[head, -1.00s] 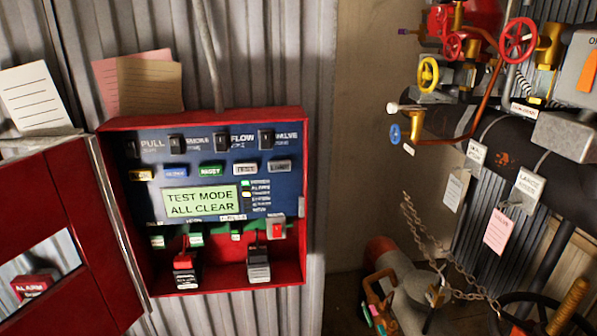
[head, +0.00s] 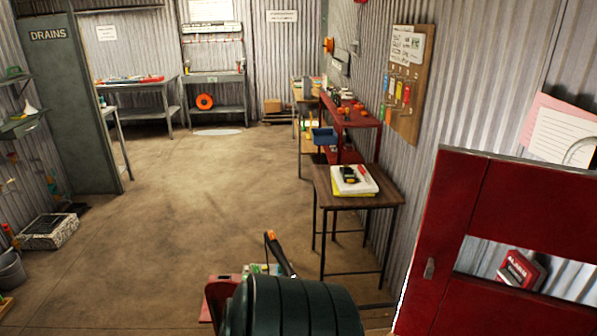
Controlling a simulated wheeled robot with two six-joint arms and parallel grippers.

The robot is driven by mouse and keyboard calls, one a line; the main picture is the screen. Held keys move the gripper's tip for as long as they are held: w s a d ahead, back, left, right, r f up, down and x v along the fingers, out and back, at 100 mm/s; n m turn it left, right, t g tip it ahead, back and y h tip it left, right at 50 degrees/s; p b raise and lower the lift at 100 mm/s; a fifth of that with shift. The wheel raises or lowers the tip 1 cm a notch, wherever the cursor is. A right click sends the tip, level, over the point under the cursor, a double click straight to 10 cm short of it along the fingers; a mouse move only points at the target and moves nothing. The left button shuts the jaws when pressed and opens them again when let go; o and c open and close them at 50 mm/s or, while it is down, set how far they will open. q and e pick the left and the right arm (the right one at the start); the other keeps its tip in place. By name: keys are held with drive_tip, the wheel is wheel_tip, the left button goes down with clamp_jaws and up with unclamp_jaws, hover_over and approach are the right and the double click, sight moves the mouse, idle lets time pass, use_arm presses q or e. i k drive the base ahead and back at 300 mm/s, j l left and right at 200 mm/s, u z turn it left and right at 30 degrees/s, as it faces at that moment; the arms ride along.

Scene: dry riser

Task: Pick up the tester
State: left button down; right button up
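A small black and yellow handheld device (head: 348,174), which looks like the tester, lies on a stack of white and yellow papers (head: 359,184). A red, pen-like item (head: 364,172) lies beside it. The stack is on a small dark wooden table (head: 386,194) with black legs, against the right-hand corrugated wall. The device is too small to make out its details. Neither of my grippers is in view.
An open red cabinet door (head: 500,200) fills the right foreground. A dark green ribbed drum (head: 295,308) is at bottom centre. A red shelf unit (head: 350,115) stands behind the small table. The concrete floor (head: 190,190) left of the table is clear.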

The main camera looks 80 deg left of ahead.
sight(347, 174)
drive_tip(key=k+u, duration=0.1)
drive_tip(key=u, duration=2.9)
